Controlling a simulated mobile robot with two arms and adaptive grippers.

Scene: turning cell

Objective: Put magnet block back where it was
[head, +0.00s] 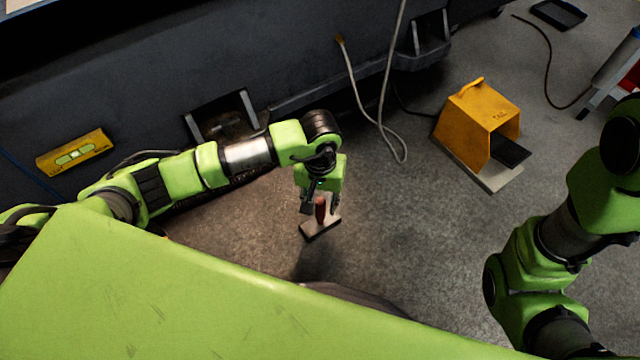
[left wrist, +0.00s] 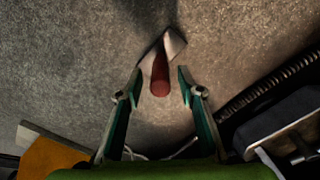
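The magnet block (head: 320,229) is a flat grey block with an upright red handle (head: 320,209), below my left gripper (head: 320,206) in the head view. In the left wrist view the grey block (left wrist: 172,43) lies beyond the red handle (left wrist: 160,76). My left gripper (left wrist: 160,72) points down, its two fingers one on each side of the handle, with a visible gap on both sides. I cannot tell for sure whether the block touches the floor. My right arm is at the right of the head view; its gripper is out of view.
A yellow foot-pedal guard (head: 478,122) stands on the floor to the right. A pale cable (head: 385,130) hangs from the dark machine base (head: 200,60). A yellow box with a green label (head: 75,153) is on the left. The grey floor (head: 400,230) between is clear.

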